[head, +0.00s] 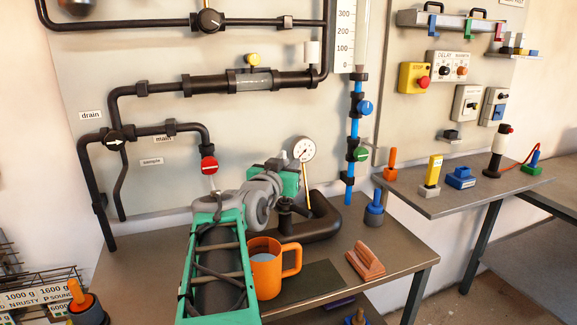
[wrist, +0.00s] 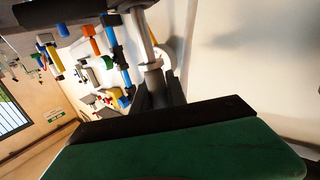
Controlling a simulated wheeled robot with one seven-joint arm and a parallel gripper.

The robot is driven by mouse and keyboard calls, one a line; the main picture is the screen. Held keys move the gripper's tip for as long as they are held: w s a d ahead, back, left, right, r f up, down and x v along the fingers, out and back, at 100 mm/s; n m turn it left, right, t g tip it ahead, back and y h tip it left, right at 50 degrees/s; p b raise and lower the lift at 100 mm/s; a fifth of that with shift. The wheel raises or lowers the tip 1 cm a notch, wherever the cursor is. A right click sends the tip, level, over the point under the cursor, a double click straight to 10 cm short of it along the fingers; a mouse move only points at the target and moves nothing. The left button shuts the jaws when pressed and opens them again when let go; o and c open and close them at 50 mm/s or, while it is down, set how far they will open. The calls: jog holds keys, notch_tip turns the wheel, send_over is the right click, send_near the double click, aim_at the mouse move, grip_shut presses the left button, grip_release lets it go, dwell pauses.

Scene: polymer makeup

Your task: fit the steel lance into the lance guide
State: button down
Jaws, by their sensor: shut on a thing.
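In the wrist view a bright steel rod, the steel lance (wrist: 144,38), runs up from a grey collar between the dark fingers of my gripper (wrist: 158,88). My gripper is shut on it. The lance's upper end meets a dark pipe-like part at the top edge; I cannot tell whether that is the lance guide or whether the lance is inside it. In the head view my green and grey arm reaches to the dark pipe loop (head: 325,228) below the pressure gauge (head: 303,150). There my wrist hides the fingers and most of the lance. I cannot make out the lance guide for certain.
An orange mug (head: 265,272) stands beside my arm on the grey bench (head: 405,255). A terracotta block (head: 365,261) and a blue-grey peg (head: 375,210) stand to the right. A blue vertical pipe (head: 353,130) rises behind. Black piping covers the wall panel.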

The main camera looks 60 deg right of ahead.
jog(key=shift+f+b, duration=1.95)
jog(key=shift+b, duration=0.05)
jog(key=c, duration=1.3)
grip_release()
jog(key=shift+f, duration=0.1)
jog(key=shift+o, duration=0.2)
jog(key=a, duration=0.7)
jog(key=shift+s+a+r, duration=0.4)
jog(key=shift+s, duration=0.05)
